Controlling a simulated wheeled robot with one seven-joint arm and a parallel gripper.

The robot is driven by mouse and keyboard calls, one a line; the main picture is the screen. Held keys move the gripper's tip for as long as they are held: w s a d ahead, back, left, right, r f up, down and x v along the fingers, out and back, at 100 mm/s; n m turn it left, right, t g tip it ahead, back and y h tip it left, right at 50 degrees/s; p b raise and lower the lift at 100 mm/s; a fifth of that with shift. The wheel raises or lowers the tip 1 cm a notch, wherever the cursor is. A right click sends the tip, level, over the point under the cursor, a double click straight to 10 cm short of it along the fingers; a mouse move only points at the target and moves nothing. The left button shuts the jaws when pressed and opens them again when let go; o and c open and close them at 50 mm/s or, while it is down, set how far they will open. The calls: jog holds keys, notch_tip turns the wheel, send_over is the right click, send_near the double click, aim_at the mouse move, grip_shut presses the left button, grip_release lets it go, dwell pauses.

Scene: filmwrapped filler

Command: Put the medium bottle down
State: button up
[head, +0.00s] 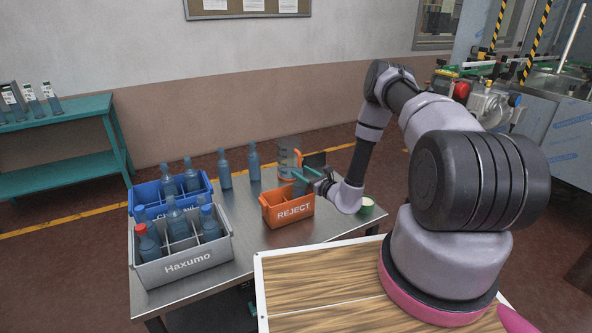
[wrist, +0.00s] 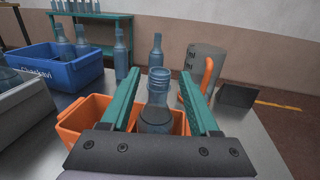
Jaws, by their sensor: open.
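A blue-grey, open-necked bottle (wrist: 156,118), which I take for the medium bottle, stands in the orange REJECT bin (head: 288,210). It also shows in the head view (head: 299,188), partly hidden by my fingers and the bin wall. The bin also shows in the wrist view (wrist: 75,121). My gripper (wrist: 159,76) is open, with one teal finger on each side of the bottle and visible gaps between. It also shows over the bin in the head view (head: 295,170). The bottle's base is hidden by the gripper body and bin.
A grey Haxumo crate (head: 186,264) and a blue crate (head: 146,190) with bottles stand left on the metal table. Two bottles (head: 225,172) (head: 254,163) stand behind the bin. A jug with an orange handle (wrist: 207,75) and a dark box (wrist: 237,96) stand behind right.

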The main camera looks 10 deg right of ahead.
jog(key=v, duration=0.7)
jog(key=a+r+n+g+y, duration=0.3)
jog(key=a+r+n+y, duration=0.1)
jog(key=r, duration=0.5)
jog(key=a+r+n+g+y, duration=0.3)
jog(key=r+n, duration=0.2)
jog(key=r, duration=0.5)
jog(key=s+a+r+n+g, duration=0.4)
jog(key=s+r+n+g, duration=0.45)
jog(key=r, duration=0.45)
jog(key=s+d+r+n+h, duration=0.2)
jog(key=s+r+n+h, duration=0.45)
jog(key=s, duration=0.65)
jog(key=s+d+r+n+t+h, duration=0.2)
jog(key=s+d+r+t+h, duration=0.4)
jog(key=s+d+r, duration=0.4)
jog(key=shift+r+h, duration=0.65)
jog(key=shift+r, duration=0.25)
